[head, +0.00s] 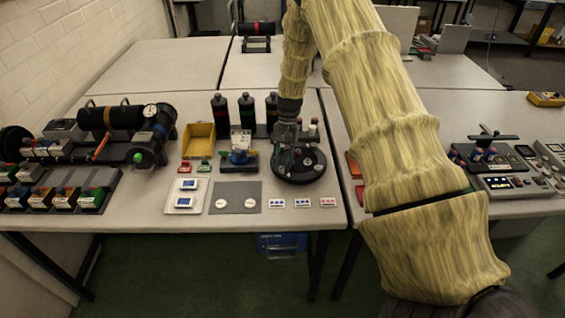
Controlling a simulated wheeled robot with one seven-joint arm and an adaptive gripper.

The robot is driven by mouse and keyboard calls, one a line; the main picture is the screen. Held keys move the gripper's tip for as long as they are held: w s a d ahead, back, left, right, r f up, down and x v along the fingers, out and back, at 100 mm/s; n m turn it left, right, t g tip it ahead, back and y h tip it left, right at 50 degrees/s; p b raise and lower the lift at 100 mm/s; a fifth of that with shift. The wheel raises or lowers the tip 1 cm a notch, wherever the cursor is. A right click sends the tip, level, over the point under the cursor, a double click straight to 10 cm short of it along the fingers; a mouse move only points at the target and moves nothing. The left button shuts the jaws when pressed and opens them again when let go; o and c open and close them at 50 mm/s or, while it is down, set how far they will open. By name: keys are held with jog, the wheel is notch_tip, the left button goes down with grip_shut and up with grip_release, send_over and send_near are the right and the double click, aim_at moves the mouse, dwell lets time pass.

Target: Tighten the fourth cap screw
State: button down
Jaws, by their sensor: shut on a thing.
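A round black fixture (301,176) stands on the table near the middle of the head view. Small dark and light parts stand on its top; the single cap screws are too small to tell apart. My gripper (285,140) points down over the left part of the fixture. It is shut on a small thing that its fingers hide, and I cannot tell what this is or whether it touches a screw. My sleeved arm crosses the right half of the view and hides the table behind it.
Several black cylinders (220,115) stand just behind the fixture. A grey mat (237,197) and white cards (277,203) lie in front. Instruments (514,185) lie at the right.

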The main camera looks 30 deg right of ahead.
jog(key=m, duration=0.2)
jog(key=m+t+y, duration=0.1)
jog(key=m, duration=0.1)
jog(key=shift+s+d+r+m+t, duration=0.1)
jog(key=shift+s+m+t, duration=0.05)
jog(key=shift+m+t, duration=0.15)
jog(key=shift+m+t+p, duration=0.45)
jog(key=shift+m+t, duration=0.15)
jog(key=shift+m, duration=0.9)
jog(key=c, duration=1.2)
grip_release()
jog(key=shift+s, duration=0.1)
jog(key=v, duration=1.2)
